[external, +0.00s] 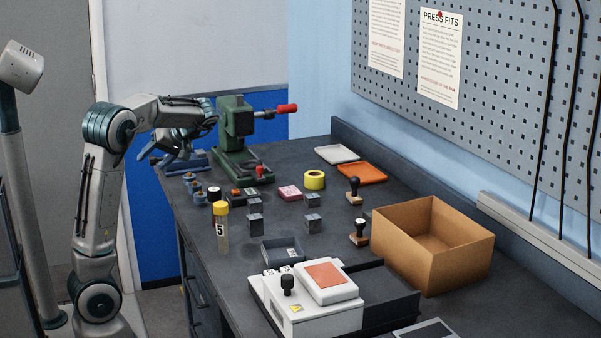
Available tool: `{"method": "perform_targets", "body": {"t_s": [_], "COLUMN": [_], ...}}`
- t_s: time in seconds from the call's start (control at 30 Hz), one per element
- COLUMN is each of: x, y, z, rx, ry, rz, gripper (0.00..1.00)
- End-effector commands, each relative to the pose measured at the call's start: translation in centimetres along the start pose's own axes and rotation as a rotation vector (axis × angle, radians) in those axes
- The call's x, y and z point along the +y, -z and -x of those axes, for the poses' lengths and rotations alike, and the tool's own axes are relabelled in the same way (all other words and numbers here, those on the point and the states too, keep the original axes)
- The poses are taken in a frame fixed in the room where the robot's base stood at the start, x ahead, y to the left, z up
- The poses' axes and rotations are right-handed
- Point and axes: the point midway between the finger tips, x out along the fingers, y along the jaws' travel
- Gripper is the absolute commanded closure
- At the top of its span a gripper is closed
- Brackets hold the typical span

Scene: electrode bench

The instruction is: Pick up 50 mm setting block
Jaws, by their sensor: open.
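Several small dark grey blocks stand on the bench, among them a left rear block (255,206), a left front block (255,226), a right rear block (312,200) and a right front block (313,224). Their markings are too small to read, so I cannot tell which is the 50 mm setting block. My gripper (166,156) is open and appears empty. It is above the far left end of the bench, left of the green press and well apart from these blocks.
A green press (234,122) with a red handle stands behind the blocks. A yellow-capped tube (222,235), a dark tray (283,248) and a white device (290,312) are nearer. A cardboard box (447,264) stands right.

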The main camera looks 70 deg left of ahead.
Motion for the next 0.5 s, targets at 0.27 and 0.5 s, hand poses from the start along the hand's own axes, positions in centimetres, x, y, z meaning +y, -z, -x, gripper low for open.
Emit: {"method": "perform_targets", "body": {"t_s": [0.27, 0.5], "x": [5.3, 8.4], "y": [-6.4, -11.7], "z": [9.6, 18.2], "rx": [-0.405, -0.749], "ry": [-0.281, -0.508], "rz": [-0.070, -0.155], "gripper": [0.43, 0.43]}}
